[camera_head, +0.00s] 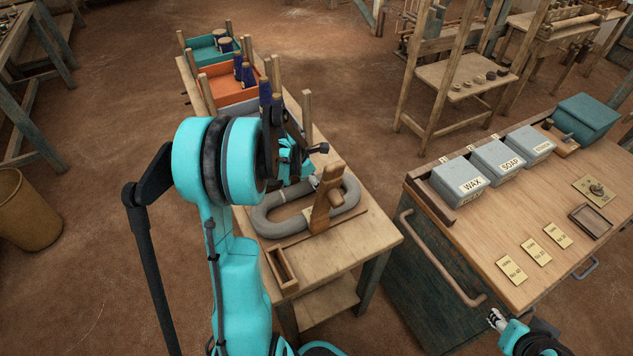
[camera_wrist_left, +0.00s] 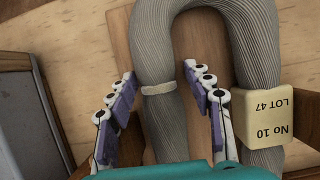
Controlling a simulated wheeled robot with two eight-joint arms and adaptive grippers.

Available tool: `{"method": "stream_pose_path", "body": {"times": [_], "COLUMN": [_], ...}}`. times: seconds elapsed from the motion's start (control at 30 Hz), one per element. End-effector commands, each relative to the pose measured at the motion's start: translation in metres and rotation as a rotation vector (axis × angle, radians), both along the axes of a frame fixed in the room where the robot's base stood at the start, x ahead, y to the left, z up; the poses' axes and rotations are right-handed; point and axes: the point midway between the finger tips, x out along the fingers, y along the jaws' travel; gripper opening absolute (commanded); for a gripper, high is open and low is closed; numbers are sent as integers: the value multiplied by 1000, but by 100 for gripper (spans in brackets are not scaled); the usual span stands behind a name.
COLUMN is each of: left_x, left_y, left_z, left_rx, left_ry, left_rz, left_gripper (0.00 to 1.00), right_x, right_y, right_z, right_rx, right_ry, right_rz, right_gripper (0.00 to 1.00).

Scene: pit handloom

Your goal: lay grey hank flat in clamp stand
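The grey hank (camera_head: 272,226) is a long closed loop lying on the wooden bench, with a cream tag (camera_wrist_left: 268,118) reading "No 10 LOT 47" around one strand. The wooden clamp stand (camera_head: 322,205) rises at the loop's right part; its flat board (camera_wrist_left: 122,40) shows under the hank in the left wrist view. I cannot tell how the hank sits against the upright. My left gripper (camera_wrist_left: 165,95) is open, one finger on each side of an untagged strand with a thin pale tie. My right gripper (camera_head: 496,318) is low at the right, away from the hank, its fingers too small to judge.
A small wooden tray (camera_head: 282,268) is at the bench's front left. Orange (camera_head: 222,85) and teal (camera_head: 205,50) bins with spools stand behind, among upright pegs. A counter (camera_head: 480,235) with wax and soap boxes is at right, across a floor gap.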

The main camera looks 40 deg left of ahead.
Motion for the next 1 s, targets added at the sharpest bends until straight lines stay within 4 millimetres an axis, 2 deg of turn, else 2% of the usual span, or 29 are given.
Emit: {"method": "stream_pose_path", "body": {"times": [0.03,0.57,0.67,1.0], "left_x": [0,-1,-5,-29], "left_y": [8,9,11,18], "left_z": [0,4,15,82], "left_rx": [11,12,12,11], "left_ry": [-1,-2,-3,-2], "left_rz": [13,15,15,11], "left_gripper": [64,64,64,64], "right_x": [0,0,0,0], "right_y": [0,0,0,0], "right_z": [0,0,0,1], "right_rx": [0,0,0,0], "right_ry": [0,0,0,0], "right_rz": [0,0,0,0], "right_gripper": [40,40,40,40]}}
